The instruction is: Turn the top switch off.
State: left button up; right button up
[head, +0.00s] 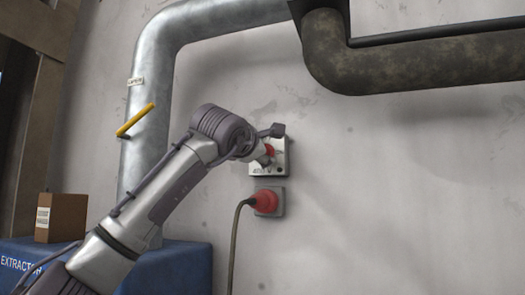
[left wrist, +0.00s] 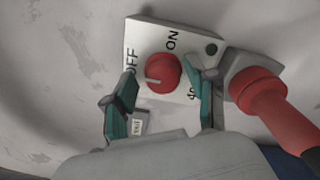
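The top switch (head: 282,158) is a pale box on the wall with a red round knob, mostly behind my left wrist in the head view. In the left wrist view the red knob (left wrist: 163,73) shows fully, with ON and OFF lettering around it. Its white pointer mark lies on the knob's left side, near the OFF lettering. My left gripper (left wrist: 161,78) is open, its teal fingers on either side of the knob; I cannot tell whether they touch it. In the head view my left gripper (head: 264,154) is at the switch. My right gripper is not in view.
A red plug (head: 265,201) with a hanging cable sits in a grey socket just below the switch. A silver pipe (head: 150,110) with a yellow lever (head: 135,119) stands to the left. A blue extractor unit (head: 190,265) carries a brown box (head: 62,217). Wall to the right is clear.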

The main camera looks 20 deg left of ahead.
pick_arm(q)
jog(key=s, duration=1.2)
jog(key=shift+a+f, duration=0.2)
jog(key=shift+f, duration=0.15)
